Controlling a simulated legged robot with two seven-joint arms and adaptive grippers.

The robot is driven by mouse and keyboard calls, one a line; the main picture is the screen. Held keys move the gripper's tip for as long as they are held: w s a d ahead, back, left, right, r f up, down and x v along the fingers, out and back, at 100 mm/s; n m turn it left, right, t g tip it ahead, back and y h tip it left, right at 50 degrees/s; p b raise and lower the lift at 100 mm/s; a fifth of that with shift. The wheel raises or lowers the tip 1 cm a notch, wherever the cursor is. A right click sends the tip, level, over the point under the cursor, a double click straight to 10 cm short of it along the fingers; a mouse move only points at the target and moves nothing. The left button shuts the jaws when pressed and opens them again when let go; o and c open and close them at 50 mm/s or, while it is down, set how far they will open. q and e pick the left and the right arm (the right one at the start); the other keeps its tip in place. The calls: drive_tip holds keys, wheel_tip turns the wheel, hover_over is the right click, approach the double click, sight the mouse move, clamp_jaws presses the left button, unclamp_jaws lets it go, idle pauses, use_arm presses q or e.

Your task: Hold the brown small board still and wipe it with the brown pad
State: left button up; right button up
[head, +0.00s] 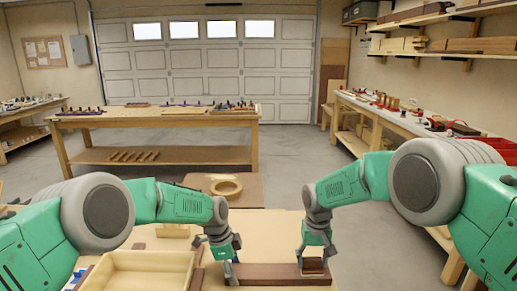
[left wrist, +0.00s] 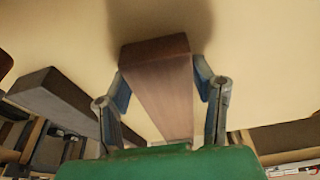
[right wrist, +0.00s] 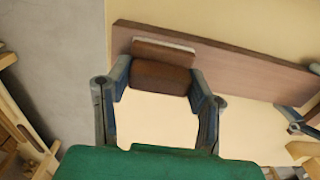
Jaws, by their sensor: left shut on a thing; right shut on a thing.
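The brown small board (head: 270,274) lies lengthwise across the near part of the light bench top. My left gripper (head: 231,272) is shut on its left end; the left wrist view shows the board (left wrist: 158,80) between both fingers (left wrist: 163,85). My right gripper (head: 313,262) is shut on the brown pad (head: 313,270), over the right part of the board. In the right wrist view the pad (right wrist: 160,76), with a pale strip along its far edge, sits between the fingertips (right wrist: 163,80) and overlaps the board (right wrist: 250,68). Whether they touch is unclear.
A shallow wooden tray (head: 135,272) stands left of the board. A dark wooden strip (left wrist: 65,105) lies beside the board in the left wrist view. A wooden ring (head: 226,187) lies on a brown surface beyond. The bench top behind the board is clear.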

sight(282, 270)
drive_tip(key=shift+d, duration=1.7)
drive_tip(key=shift+a+f, duration=0.1)
drive_tip(key=shift+a, duration=5.8)
drive_tip(key=shift+d, duration=3.1)
drive_tip(key=shift+d, duration=2.8)
use_arm(q)
drive_tip(key=o, duration=1.1)
use_arm(e)
wheel_tip(282, 270, up, 11)
